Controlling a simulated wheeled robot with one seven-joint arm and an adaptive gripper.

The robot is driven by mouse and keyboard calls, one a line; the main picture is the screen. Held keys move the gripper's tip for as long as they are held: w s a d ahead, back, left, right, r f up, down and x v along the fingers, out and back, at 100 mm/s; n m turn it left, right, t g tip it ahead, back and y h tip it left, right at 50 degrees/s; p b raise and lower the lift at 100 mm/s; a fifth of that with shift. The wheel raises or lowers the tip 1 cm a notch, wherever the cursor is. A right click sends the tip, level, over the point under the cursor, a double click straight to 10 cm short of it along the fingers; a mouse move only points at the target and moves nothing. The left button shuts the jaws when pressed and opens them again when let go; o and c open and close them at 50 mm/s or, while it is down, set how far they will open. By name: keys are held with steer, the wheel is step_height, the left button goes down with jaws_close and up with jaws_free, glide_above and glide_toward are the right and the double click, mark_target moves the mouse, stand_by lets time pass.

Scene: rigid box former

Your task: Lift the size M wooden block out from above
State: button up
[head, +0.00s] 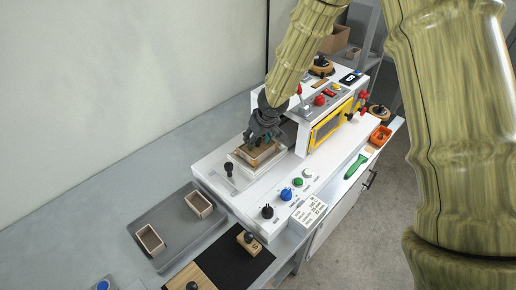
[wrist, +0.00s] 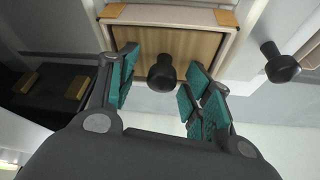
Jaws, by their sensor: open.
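The wooden block (wrist: 190,44) sits inside a light box with tan corner pieces in the wrist view. A black knob (wrist: 162,72) stands up from its top. In the head view the box and block (head: 260,153) are on the white machine, partly hidden under my gripper (head: 261,137). No size mark is readable on this block. In the wrist view my gripper (wrist: 160,95) is open, with its teal-padded fingers on either side of the knob. I see a gap between each finger and the knob; the height over the block is hard to judge.
A black-knobbed lever (head: 229,168) stands left of the box; a black knob also shows in the wrist view (wrist: 280,65). A grey tray (head: 178,229) holds two small boxes. Another knobbed block (head: 249,242) lies on a black mat. A yellow-framed panel (head: 331,125) rises to the right.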

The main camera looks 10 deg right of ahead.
jaws_close()
